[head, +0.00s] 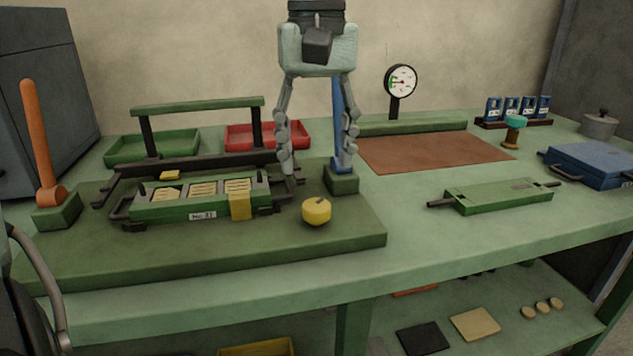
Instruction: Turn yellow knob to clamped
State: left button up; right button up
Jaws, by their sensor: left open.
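The yellow knob (316,212) sits on the front right part of the dark green base board (200,250). A short dark mark shows on its top. My left gripper (316,172) points down with its two fingers wide apart and nothing between them. In the picture its fingertips are just above the knob, apart from it; the exact gap in depth I cannot tell. A green fixture labelled No 21 (160,211) with pale slotted inserts and a yellow clip (240,206) lies left of the knob. My right gripper is not in view.
A blue lever (338,120) on a green block (341,181) stands behind my gripper's right finger. An orange lever (38,135) stands at the left. A handle frame (197,106) rises behind the fixture. A green plate (505,196) lies right, with clear bench between.

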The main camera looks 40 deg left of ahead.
pick_arm(q)
notch_tip(320, 180, up, 5)
dwell(0.8)
